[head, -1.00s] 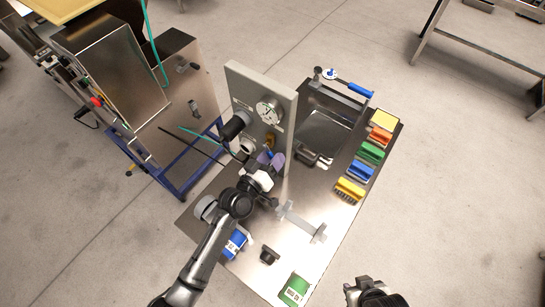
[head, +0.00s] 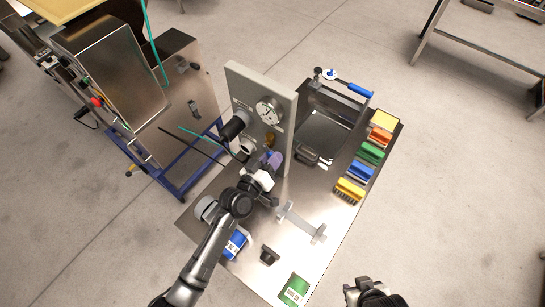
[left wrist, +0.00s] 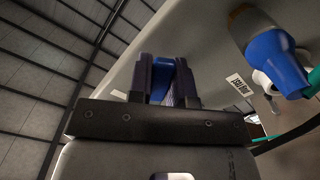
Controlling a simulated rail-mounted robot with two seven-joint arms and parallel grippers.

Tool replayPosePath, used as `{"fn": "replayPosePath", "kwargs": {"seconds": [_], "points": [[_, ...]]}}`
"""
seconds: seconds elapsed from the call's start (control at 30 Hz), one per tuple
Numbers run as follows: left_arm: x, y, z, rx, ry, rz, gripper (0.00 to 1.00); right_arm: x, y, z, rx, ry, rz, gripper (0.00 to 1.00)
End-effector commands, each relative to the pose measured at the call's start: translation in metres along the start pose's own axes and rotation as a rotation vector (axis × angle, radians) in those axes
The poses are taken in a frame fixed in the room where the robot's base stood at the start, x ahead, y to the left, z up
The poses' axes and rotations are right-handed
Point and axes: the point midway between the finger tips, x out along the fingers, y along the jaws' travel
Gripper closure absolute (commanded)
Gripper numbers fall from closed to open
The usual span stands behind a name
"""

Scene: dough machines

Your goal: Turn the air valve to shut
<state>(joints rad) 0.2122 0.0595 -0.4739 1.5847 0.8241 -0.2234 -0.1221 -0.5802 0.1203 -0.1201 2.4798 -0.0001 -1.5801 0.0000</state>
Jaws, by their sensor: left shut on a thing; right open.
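A pale upright panel (head: 285,95) stands on a steel table, with a round white dial gauge (head: 268,112) on its face. My left gripper (head: 272,158) is at the lower part of this panel, in front of its face. In the left wrist view its two dark fingers are shut on a blue handle (left wrist: 172,72), which looks like the air valve's handle. The valve body and the handle's exact angle are hidden by the fingers. My right gripper (head: 372,292) is open and empty at the bottom edge of the head view, away from the panel.
A dark cylinder (head: 236,125) sticks out from the panel's left side. A second blue fitting (left wrist: 278,62) is beside my left gripper in the wrist view. Coloured brushes (head: 361,171) line the table's right side. Blue and green containers (head: 295,290) stand near its front.

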Motion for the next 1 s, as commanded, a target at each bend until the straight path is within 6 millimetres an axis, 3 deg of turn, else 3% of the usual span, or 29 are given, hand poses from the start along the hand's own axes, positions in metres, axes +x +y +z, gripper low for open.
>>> {"fn": "replayPosePath", "kwargs": {"seconds": [0.47, 1.0], "points": [[0.0, 0.006, -0.002, -0.104, 0.0, 0.0, 1.0, -0.009, 0.002, -0.002, -0.004, -0.001, 0.003, 0.57], [0.0, 0.03, -0.011, -0.592, 0.0, 0.0, 1.0, -0.04, 0.0, -0.013, 0.005, 0.0, -0.004, 0.57]]}}
